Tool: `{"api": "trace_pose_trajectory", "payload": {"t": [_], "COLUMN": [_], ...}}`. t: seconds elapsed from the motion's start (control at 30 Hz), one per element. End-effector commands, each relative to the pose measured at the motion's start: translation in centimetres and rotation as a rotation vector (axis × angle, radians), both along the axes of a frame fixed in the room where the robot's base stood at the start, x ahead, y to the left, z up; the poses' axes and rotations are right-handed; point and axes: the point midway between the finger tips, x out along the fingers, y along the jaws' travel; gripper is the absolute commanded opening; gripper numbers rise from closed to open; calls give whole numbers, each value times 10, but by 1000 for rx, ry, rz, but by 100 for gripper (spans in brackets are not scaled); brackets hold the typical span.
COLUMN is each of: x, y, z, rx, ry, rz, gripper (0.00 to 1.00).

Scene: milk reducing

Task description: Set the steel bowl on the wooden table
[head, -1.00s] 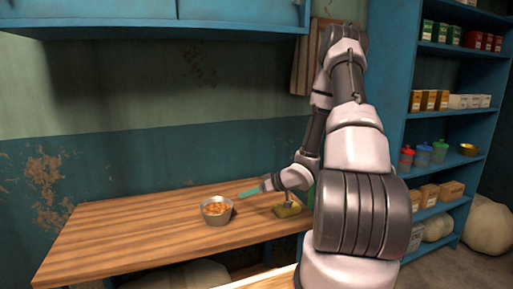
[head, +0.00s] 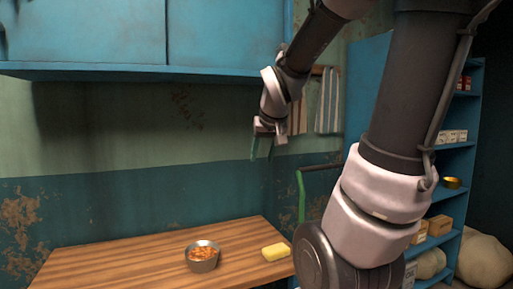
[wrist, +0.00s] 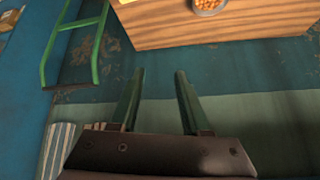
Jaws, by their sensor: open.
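The steel bowl (head: 203,263) stands upright on the wooden table (head: 130,258) and holds orange-brown pieces of food. In the wrist view the bowl (wrist: 208,5) shows at the top edge, partly cut off, on the table top (wrist: 165,22). My gripper (head: 261,158) is raised well above the table, in front of the wall and up and to the right of the bowl in the head view. Its two green fingers are apart and nothing is between them, as the wrist view (wrist: 157,75) also shows.
A yellow sponge-like block (head: 275,252) lies on the table right of the bowl. A green metal frame (head: 301,198) stands beyond the table's right end. Blue cabinets (head: 90,35) hang above. Blue shelves (head: 455,165) stand at the right. The table left of the bowl is clear.

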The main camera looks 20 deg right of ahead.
Motion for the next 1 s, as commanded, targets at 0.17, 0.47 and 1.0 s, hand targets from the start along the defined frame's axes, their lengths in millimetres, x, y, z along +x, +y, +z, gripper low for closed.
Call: {"api": "trace_pose_trajectory", "payload": {"t": [0.17, 0.47, 1.0], "x": [-67, -110, -109], "y": [40, 67, 67], "z": [30, 41, 41], "rx": [181, 315, 313], "ry": [10, 39, 38], "rz": [-14, 7, 5], "gripper": [47, 47, 47]}}
